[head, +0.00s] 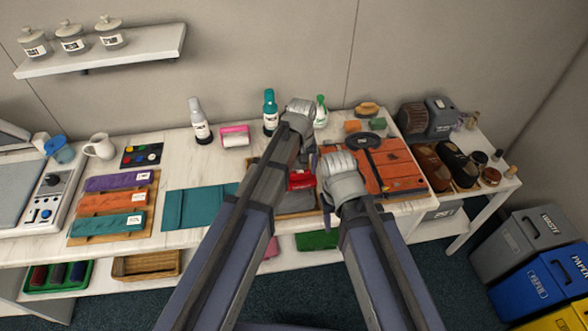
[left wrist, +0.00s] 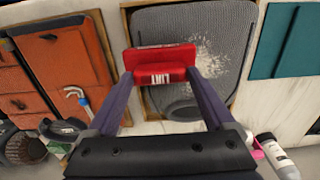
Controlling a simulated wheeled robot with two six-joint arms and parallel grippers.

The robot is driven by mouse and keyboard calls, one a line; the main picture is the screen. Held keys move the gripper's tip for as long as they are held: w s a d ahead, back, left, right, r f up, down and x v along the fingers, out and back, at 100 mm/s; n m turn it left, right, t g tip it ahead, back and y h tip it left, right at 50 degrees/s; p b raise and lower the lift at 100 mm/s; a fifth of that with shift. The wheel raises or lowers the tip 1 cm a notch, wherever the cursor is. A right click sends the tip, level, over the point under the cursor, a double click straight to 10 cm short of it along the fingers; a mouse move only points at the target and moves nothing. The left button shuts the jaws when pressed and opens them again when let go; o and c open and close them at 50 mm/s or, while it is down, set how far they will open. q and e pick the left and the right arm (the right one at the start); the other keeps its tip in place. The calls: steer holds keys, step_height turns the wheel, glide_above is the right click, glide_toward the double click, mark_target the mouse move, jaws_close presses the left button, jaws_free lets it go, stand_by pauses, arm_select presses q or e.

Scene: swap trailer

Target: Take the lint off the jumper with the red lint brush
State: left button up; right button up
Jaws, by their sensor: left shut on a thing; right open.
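The red lint brush (left wrist: 160,54), lettered LINT, is held between the fingers of my left gripper (left wrist: 158,82). In the head view the brush (head: 301,180) shows as a red patch below my left gripper (head: 302,160). The grey jumper (left wrist: 235,25) lies flat on a wooden board under the brush. A pale patch of lint (left wrist: 208,57) lies on it just right of the brush in the left wrist view. In the head view my arms hide most of the jumper (head: 296,203). I cannot tell whether the brush touches it. My right gripper (head: 342,165) is open, right of the left one.
A teal cloth (head: 200,207) lies left. A white bottle (head: 200,122), a pink-and-white roller (head: 234,136) and a teal bottle (head: 270,112) stand behind.

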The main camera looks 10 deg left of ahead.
arm_select(q)
steer(key=shift+w+a+f, duration=0.1)
steer(key=shift+w+a, duration=0.1)
steer(key=shift+w, duration=0.55)
steer(key=shift+a, duration=0.1)
steer(key=shift+s+a, duration=0.25)
steer(key=shift+a, duration=0.65)
steer(key=shift+s+a, duration=0.25)
steer(key=shift+a, duration=0.65)
steer(key=shift+s+a, duration=0.3)
steer(key=shift+a, duration=0.55)
steer(key=shift+s+a, duration=0.3)
steer(key=shift+a, duration=0.5)
steer(key=shift+s+a, duration=0.25)
steer(key=shift+a, duration=0.75)
steer(key=shift+s+a, duration=0.25)
steer(key=shift+a, duration=0.75)
